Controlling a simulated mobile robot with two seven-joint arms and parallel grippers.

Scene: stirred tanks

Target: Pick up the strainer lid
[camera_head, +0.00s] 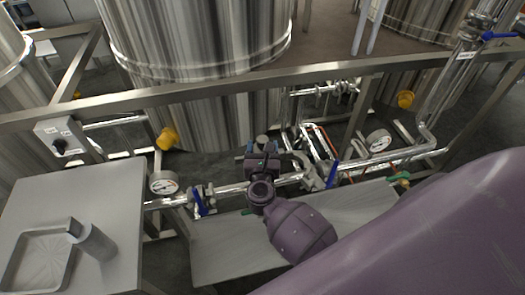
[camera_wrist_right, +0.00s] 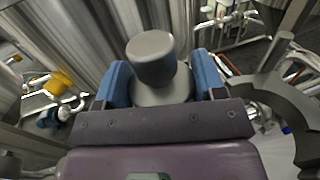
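The strainer lid appears to be the grey piece with a round knob (camera_wrist_right: 152,58) on a wider round base, in the middle of the right wrist view. In the head view its grey top (camera_head: 262,140) shows just beyond my right gripper (camera_head: 262,150), over the pipe run. In the right wrist view the blue fingers of my right gripper (camera_wrist_right: 162,88) stand on either side of the lid's base. No clear gap shows, but I cannot tell whether they press on it. The lower part of the lid is hidden by the gripper. My left gripper is not in view.
A pipe with a pressure gauge (camera_head: 163,183) and a blue-handled valve (camera_head: 199,199) runs beside the gripper. A steel frame rail (camera_head: 330,75) crosses before the large tank (camera_head: 200,35). A table (camera_head: 60,195) with a tray (camera_head: 14,277) stands left. A dark curved part (camera_wrist_right: 290,112) is close right.

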